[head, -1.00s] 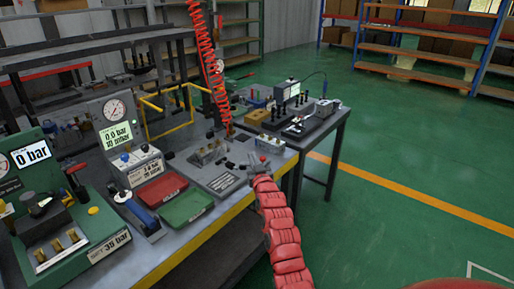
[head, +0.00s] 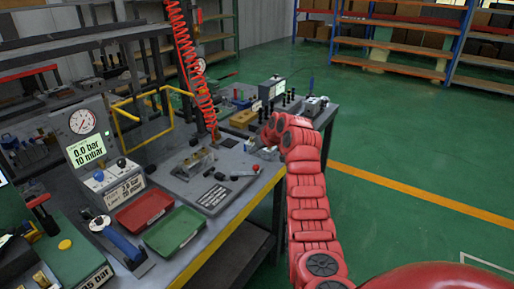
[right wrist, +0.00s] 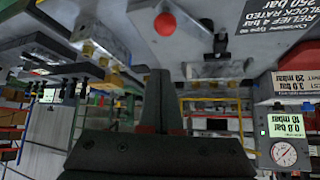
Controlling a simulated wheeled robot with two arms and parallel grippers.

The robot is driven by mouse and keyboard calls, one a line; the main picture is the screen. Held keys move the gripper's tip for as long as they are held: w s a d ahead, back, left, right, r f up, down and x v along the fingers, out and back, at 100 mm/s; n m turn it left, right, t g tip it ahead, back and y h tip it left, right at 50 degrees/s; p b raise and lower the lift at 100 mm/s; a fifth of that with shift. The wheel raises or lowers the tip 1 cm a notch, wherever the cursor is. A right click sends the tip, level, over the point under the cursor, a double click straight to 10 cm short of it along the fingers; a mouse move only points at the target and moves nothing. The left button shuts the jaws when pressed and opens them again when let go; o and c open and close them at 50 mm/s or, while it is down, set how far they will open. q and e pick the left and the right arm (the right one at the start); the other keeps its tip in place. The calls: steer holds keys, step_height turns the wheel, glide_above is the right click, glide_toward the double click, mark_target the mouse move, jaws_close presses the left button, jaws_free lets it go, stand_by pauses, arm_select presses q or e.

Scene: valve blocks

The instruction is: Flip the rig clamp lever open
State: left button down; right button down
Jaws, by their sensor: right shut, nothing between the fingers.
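A lever with a red knob (head: 256,168) lies low at the right side of a grey fixture plate (head: 205,192); the red knob (right wrist: 165,23) is also at the top of the upside-down right wrist view. A metal valve block (head: 196,162) sits on this plate. Another red-handled lever (head: 41,201) stands up on the green test rig (head: 75,262) at the left. I cannot tell for certain which is the clamp lever. My right gripper (right wrist: 160,74) is shut and empty, apart from the red knob; in the head view my arm largely hides it. My left gripper is out of view.
A red tray (head: 143,211) and a green tray (head: 173,231) lie near the bench's front edge. A red coiled hose (head: 190,75) hangs above the fixture. A gauge box (head: 84,132) stands at the back left. Green floor at the right is open.

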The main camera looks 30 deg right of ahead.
steer(key=shift+p+x, duration=0.35)
steer(key=shift+x, duration=2.35)
steer(key=shift+s+f+p, duration=0.2)
steer(key=shift+s+p, duration=0.05)
steer(key=shift+s, duration=0.7)
steer(key=shift+s+f+p, duration=0.25)
steer(key=shift+s, duration=0.75)
